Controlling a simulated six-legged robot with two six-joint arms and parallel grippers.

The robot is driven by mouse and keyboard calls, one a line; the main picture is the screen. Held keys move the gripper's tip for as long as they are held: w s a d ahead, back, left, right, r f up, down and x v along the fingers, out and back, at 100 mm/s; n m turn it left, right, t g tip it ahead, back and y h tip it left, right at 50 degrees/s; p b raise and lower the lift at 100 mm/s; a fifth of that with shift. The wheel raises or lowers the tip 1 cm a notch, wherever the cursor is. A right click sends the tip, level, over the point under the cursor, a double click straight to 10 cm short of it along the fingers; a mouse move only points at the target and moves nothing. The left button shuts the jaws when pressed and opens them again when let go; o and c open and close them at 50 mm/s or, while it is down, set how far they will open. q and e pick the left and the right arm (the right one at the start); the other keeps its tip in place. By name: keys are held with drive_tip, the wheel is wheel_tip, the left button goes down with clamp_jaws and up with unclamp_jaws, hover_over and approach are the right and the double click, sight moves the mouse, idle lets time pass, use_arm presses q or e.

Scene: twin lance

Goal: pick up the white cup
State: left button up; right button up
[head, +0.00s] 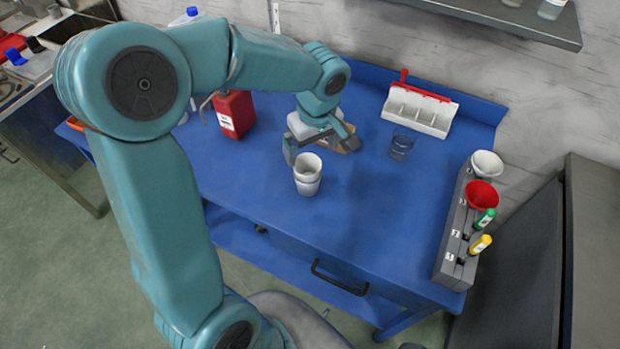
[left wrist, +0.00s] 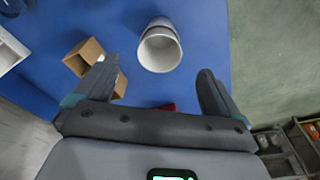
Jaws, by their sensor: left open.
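The white cup (head: 308,184) stands upright near the middle of the blue table (head: 370,225). A second rim line below its mouth suggests two nested cups, but I cannot tell for sure. My left gripper (head: 318,147) is just behind the cup in the head view, its fingers apart and empty. In the left wrist view the cup (left wrist: 160,50) is beyond the fingertips of my left gripper (left wrist: 156,75), between their lines, its mouth facing the camera. The cup is not touched by the fingers there. My right gripper is not in view.
A cardboard box (left wrist: 84,57) is beside the left finger in the wrist view. A red container (head: 235,114), a clear glass (head: 401,146) and a white divided tray (head: 420,108) stand on the table. The front centre is clear.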

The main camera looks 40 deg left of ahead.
use_arm(q)
approach(308, 173)
drive_tip(key=shift+s+d+f, duration=0.45)
drive_tip(key=shift+f, duration=0.15)
drive_tip(key=shift+s+f, duration=0.1)
drive_tip(key=shift+f, duration=0.2)
drive_tip(key=shift+s+d, duration=0.1)
drive_tip(key=shift+s, duration=0.15)
drive_tip(key=shift+s+f+p, duration=0.15)
drive_tip(key=shift+f+p, duration=0.25)
drive_tip(key=shift+p, duration=0.1)
drive_tip(key=f, duration=0.3)
drive_tip(key=a+f, duration=0.1)
drive_tip(key=shift+w+f+p, duration=0.15)
drive_tip(key=shift+w+p, duration=0.25)
drive_tip(key=shift+f, duration=0.15)
drive_tip(key=shift+s+d, duration=0.1)
drive_tip(key=shift+s, duration=0.2)
drive_tip(key=shift+w, duration=0.25)
drive_tip(key=c, duration=0.8)
drive_tip(key=shift+c, duration=0.9)
drive_tip(key=shift+s, duration=0.15)
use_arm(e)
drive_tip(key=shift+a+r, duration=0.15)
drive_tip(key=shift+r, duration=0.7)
